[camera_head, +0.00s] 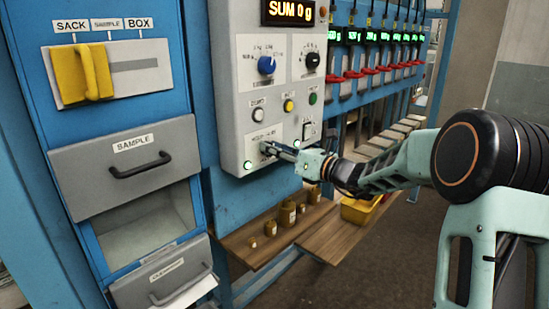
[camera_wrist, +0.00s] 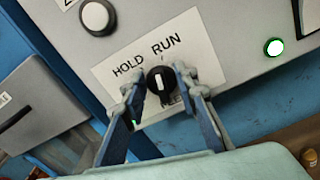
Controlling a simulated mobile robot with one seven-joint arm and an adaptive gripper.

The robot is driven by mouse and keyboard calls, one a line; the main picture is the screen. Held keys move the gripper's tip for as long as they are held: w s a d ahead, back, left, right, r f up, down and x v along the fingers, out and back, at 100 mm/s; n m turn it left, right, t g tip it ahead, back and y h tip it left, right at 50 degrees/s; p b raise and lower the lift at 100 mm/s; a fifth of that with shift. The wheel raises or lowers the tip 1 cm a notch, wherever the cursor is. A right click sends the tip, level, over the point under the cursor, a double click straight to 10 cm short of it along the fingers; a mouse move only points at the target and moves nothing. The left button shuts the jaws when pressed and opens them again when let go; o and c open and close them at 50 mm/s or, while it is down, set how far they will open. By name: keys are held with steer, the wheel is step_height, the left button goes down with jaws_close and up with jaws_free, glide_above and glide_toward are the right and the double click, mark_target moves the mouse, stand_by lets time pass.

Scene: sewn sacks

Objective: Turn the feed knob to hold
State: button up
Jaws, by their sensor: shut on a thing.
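The feed knob (camera_wrist: 160,84) is a small black round knob with a white pointer line on a white label plate. The plate reads HOLD and RUN above it, and a partly covered label below looks like FEED. The pointer line points roughly toward RUN. My gripper (camera_wrist: 161,88) has one finger on each side of the knob and is shut on it. In the head view my gripper (camera_head: 276,150) reaches the lower part of the grey control panel (camera_head: 235,105), and the knob is mostly hidden there.
A white button (camera_wrist: 95,16) sits above left of the knob. A lit green lamp (camera_wrist: 274,46) is to the right. The panel also carries a blue knob (camera_head: 267,65) and a black knob (camera_head: 312,60). Small jars (camera_head: 288,214) stand on a wooden shelf (camera_head: 246,246) below.

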steer(key=n+b, duration=0.3)
steer(key=b, duration=0.1)
steer(key=n+b, duration=0.2)
steer(key=b, duration=0.2)
steer(key=n+b, duration=0.3)
steer(key=shift+s+a+f+n+b, duration=0.2)
steer(key=shift+s+n+b, duration=0.1)
steer(key=shift+b, duration=0.1)
steer(key=shift+r, duration=0.1)
steer(key=o, duration=1.2)
steer(key=shift+c, duration=0.2)
steer(key=shift+d, duration=0.1)
steer(key=v, duration=1.2)
steer(key=shift+n, duration=0.3)
